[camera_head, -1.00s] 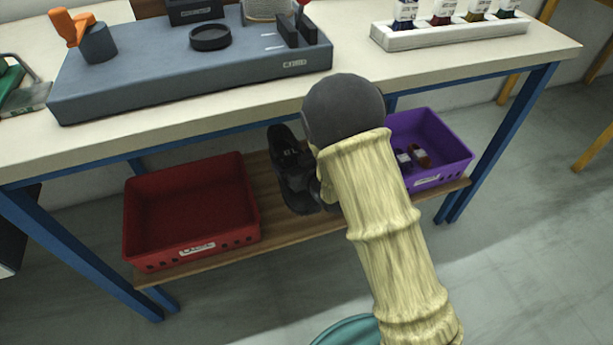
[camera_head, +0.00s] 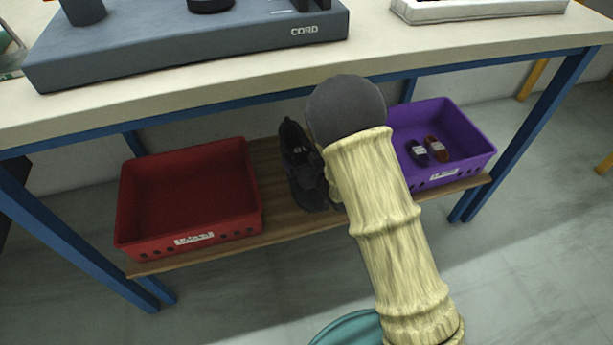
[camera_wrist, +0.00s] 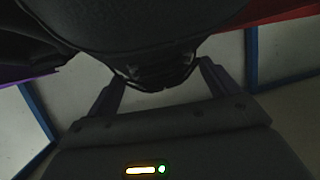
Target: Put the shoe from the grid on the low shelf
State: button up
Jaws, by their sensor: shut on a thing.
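A black shoe (camera_wrist: 160,28) fills the top of the wrist view, with the fingers of my gripper (camera_wrist: 160,78) on either side of it. My gripper is shut on the shoe. In the head view a dark shape that appears to be the shoe (camera_head: 310,188) is over the wooden low shelf (camera_head: 272,200), between the two bins. My arm hides its right side and most of my gripper. I cannot tell whether the sole touches the shelf. No grid is clearly in view.
A red bin (camera_head: 190,240) stands on the shelf to the left, looking empty. A purple bin (camera_head: 477,165) with small items stands to the right. The tabletop (camera_head: 430,58) overhangs the shelf. A blue table leg (camera_head: 545,120) is at the right. Bare shelf shows beside the red bin.

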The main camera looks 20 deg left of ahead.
jog(key=shift+f+b, duration=0.3)
jog(key=shift+f, duration=0.9)
jog(key=shift+f+b, duration=1.15)
jog(key=shift+f, duration=0.85)
jog(key=shift+r, duration=0.1)
jog(key=o, duration=1.5)
jog(key=shift+c, duration=0.2)
jog(key=shift+s+d+r+p, duration=0.2)
jog(key=shift+s+d+p, duration=0.05)
jog(key=shift+d+p, duration=0.1)
jog(key=p+v, duration=0.3)
jog(key=v, duration=0.8)
jog(key=shift+p, duration=0.35)
